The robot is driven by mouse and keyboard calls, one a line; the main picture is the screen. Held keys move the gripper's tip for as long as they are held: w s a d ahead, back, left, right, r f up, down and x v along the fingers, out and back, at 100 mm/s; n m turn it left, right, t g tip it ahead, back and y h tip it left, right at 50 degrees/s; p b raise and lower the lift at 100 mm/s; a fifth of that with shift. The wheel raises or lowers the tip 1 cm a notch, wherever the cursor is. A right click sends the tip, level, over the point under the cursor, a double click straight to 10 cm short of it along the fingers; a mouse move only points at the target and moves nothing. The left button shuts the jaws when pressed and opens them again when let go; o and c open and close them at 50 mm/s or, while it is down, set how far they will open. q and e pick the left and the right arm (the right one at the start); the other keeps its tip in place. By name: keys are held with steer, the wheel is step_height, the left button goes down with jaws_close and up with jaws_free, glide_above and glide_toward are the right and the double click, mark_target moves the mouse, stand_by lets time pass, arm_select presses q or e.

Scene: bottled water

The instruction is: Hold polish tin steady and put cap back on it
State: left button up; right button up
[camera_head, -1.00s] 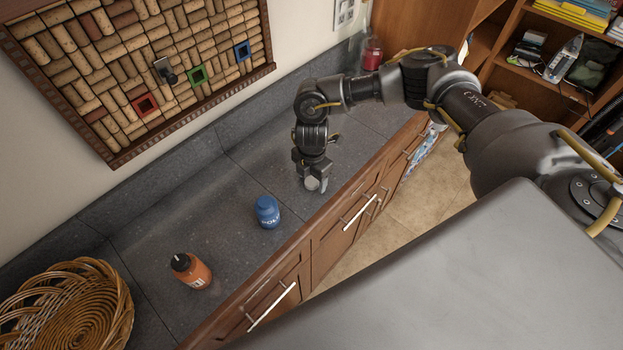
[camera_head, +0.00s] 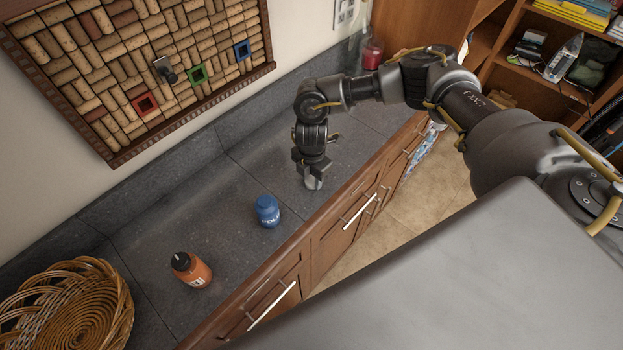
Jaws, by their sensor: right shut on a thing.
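A blue tin (camera_head: 267,212) with white lettering stands upright on the grey counter. It looks like the polish tin, and its top is blue. My right gripper (camera_head: 312,180) points down over the counter, to the right of the blue tin and apart from it. It is shut on a small pale grey-white thing (camera_head: 313,184) low between its fingers, perhaps the cap. The fingers hide part of it, and I cannot tell whether it touches the counter. My left gripper is out of view.
An orange bottle with a black top (camera_head: 191,270) stands left of the blue tin. A wicker basket (camera_head: 66,306) sits at the far left. The counter (camera_head: 215,225) is bare around the tin. Its wooden front edge runs close to the gripper. A cork board (camera_head: 140,70) hangs on the wall behind.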

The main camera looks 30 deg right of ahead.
mark_target(312, 181)
steer(key=shift+r+b, duration=0.3)
steer(key=shift+b, duration=0.1)
step_height(312, 181, up, 2)
steer(key=shift+r+b, duration=0.25)
steer(key=shift+b, duration=0.65)
steer(key=s+d+r+b, duration=0.2)
steer(key=s+r, duration=0.8)
steer(key=s, duration=0.4)
steer(key=shift+b, duration=0.4)
steer(key=shift+w+f, duration=0.1)
steer(key=shift+w, duration=0.05)
steer(key=w+a+f+m+b, duration=0.3)
steer(key=w+m+b, duration=0.3)
steer(key=m, duration=0.5)
steer(key=shift+w+a, duration=0.55)
steer(key=shift+w, duration=0.7)
